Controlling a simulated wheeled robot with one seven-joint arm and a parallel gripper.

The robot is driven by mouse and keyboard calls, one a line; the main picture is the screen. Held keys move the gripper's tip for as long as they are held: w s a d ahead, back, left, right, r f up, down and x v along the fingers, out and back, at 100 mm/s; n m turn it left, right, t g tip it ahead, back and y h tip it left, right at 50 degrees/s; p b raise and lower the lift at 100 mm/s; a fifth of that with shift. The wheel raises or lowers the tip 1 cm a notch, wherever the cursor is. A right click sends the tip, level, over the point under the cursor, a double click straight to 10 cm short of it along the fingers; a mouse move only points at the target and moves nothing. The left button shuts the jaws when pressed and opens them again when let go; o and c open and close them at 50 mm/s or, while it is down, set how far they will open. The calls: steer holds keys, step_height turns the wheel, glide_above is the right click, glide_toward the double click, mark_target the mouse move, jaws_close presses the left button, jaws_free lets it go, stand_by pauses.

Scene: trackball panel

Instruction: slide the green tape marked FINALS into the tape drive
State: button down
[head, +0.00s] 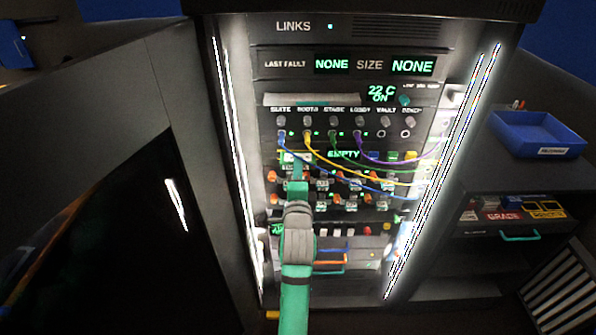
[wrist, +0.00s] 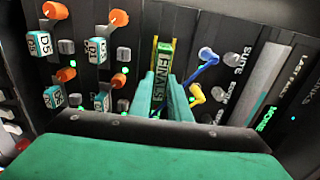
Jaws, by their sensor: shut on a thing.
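The green tape marked FINALS (wrist: 162,78) stands between the two teal fingers of my gripper (wrist: 163,98) in the wrist view. The gripper is shut on it. The tape's far end is at the panel face; I cannot tell whether any of it is inside the slot. In the head view my gripper (head: 297,172) reaches the left part of the tape drive row, beside the drive's display (head: 343,155), which reads EMPTY. My gripper and arm hide much of the slot there.
Blue (wrist: 207,57), yellow (wrist: 197,94), green and purple cables hang across the panel close to the gripper. Orange knobs (wrist: 119,18) and labelled modules sit beside it. A blue tray (head: 538,135) stands on the right bench. A dark cabinet is at the left.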

steer(key=shift+w, duration=0.65)
steer(key=c, duration=1.6)
jaws_free()
steer(key=shift+s, duration=0.1)
steer(key=s, duration=1)
steer(key=shift+s, duration=0.3)
